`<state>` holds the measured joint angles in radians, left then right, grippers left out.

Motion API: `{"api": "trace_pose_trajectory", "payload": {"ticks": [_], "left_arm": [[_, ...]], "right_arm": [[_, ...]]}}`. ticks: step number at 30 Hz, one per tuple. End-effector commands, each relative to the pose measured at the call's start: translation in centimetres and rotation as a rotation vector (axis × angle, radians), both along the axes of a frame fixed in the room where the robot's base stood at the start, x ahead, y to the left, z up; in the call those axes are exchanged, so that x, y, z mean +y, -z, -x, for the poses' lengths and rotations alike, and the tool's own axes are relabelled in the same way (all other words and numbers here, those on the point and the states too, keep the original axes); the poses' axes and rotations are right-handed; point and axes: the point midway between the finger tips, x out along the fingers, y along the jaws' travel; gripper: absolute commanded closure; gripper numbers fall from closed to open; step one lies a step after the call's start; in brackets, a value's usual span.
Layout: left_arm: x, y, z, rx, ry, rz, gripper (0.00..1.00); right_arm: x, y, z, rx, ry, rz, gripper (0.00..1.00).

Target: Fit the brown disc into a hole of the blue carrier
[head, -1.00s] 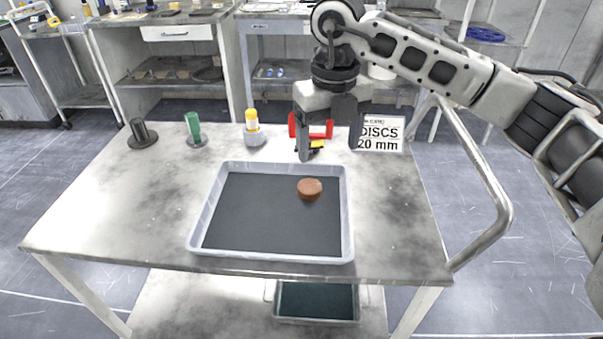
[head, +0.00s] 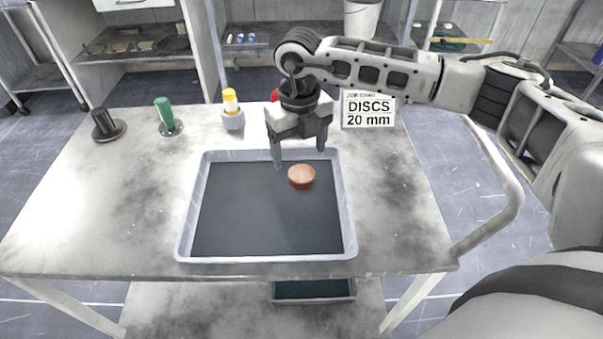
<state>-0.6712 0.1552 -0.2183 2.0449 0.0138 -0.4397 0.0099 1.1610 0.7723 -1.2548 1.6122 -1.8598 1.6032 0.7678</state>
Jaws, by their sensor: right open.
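The brown disc (head: 302,176) lies on the dark floor of a grey tray (head: 184,225), towards the tray's back right. My right gripper (head: 299,158) is open and empty, pointing down just behind and above the disc, with its fingers apart. I cannot tell its exact height over the tray. The blue carrier does not show in this view. My left gripper is not in view.
On the table (head: 90,220) stand a black knob (head: 104,126), a green-handled tool (head: 166,115) and a yellow-capped bottle (head: 231,108). A sign reading "DISCS 20 mm" (head: 369,112) stands behind right. A red thing is mostly hidden behind my gripper. The table's left is clear.

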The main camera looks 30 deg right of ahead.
Motion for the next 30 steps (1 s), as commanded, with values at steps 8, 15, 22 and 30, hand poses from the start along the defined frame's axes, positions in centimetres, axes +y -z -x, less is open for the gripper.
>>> {"api": "trace_pose_trajectory", "payload": {"ticks": [8, 15, 22, 30], "left_arm": [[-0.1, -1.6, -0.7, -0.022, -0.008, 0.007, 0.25], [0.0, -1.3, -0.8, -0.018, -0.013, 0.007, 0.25], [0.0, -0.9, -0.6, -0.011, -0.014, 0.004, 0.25], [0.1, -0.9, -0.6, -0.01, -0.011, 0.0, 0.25]], "right_arm": [[-0.1, 3.1, 1.0, 0.005, 0.0, 0.001, 0.24], [-0.1, 5.3, 0.8, 0.001, 0.0, 0.0, 0.24], [-0.1, 5.4, 0.8, 0.001, 0.0, 0.0, 0.35], [-0.1, 5.3, 0.8, 0.0, 0.0, -0.001, 0.75]]}}
